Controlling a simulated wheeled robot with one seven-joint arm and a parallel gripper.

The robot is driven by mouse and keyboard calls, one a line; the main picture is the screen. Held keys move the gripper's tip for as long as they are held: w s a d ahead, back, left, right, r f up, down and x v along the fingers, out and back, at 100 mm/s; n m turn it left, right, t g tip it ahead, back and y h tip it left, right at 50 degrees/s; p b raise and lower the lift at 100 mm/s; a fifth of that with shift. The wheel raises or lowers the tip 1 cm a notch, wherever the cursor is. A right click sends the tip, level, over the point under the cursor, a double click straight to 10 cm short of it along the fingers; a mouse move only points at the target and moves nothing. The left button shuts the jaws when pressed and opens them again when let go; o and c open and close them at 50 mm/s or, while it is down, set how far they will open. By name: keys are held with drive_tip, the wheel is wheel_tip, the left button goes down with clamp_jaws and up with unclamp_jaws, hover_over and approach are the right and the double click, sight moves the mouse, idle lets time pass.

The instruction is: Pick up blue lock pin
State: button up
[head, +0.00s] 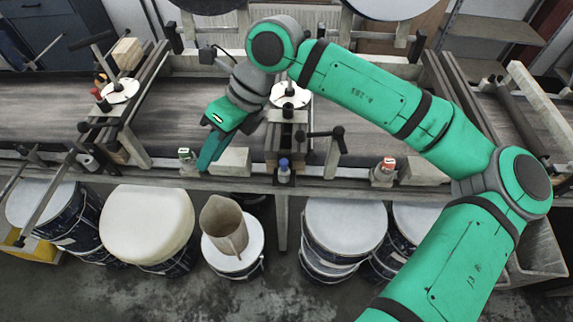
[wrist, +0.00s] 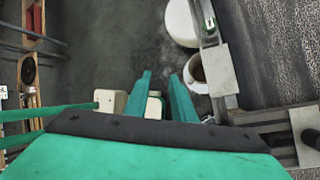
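The blue lock pin (head: 284,172) is a small grey piece with a blue top. It stands upright on the front rail of the conveyor, near the middle of the head view. I cannot make it out in the wrist view. My gripper (head: 207,163) is left of it, apart from it, with its fingers pointing down by the front rail. In the wrist view my gripper (wrist: 160,75) shows two green fingers with a gap between them and nothing held.
A green-topped pin (head: 186,158) stands left of my gripper and a red-topped one (head: 383,171) farther right. Pale blocks (head: 231,161) sit on the rail (head: 335,188). A clamp post (head: 287,132) rises behind the blue pin. Drums and a jug (head: 224,226) stand below.

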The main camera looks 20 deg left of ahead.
drive_tip(key=w+d+t+h, duration=0.1)
drive_tip(key=w+d, duration=0.2)
drive_tip(key=w+d+m+t+h, duration=0.1)
drive_tip(key=w+d+h, duration=0.1)
drive_tip(key=w+d, duration=0.1)
drive_tip(key=w+d+t+h, duration=0.1)
drive_tip(key=w+d+h, duration=0.1)
drive_tip(key=d, duration=0.3)
drive_tip(key=shift+w+d+f+m+t, duration=0.1)
drive_tip(key=shift+w+m+t, duration=0.1)
drive_tip(key=shift+w, duration=0.25)
drive_tip(key=shift+w+d+f+m+t, duration=0.1)
drive_tip(key=shift+w+m, duration=0.1)
drive_tip(key=shift+w, duration=0.25)
drive_tip(key=shift+d, duration=0.3)
hover_over(283, 161)
drive_tip(key=f, duration=0.4)
drive_tip(key=shift+s+f, duration=0.2)
drive_tip(key=shift+f, duration=0.05)
drive_tip(key=shift+d+f, duration=0.2)
drive_tip(key=shift+f, duration=0.6)
drive_tip(key=f, duration=0.4)
drive_tip(key=shift+w+f, duration=0.1)
drive_tip(key=shift+w, duration=0.1)
drive_tip(key=shift+w+f, duration=0.15)
drive_tip(key=shift+w, duration=0.05)
drive_tip(key=shift+d, duration=0.2)
clamp_jaws()
drive_tip(key=shift+s+a, duration=0.2)
drive_tip(key=shift+a, duration=0.15)
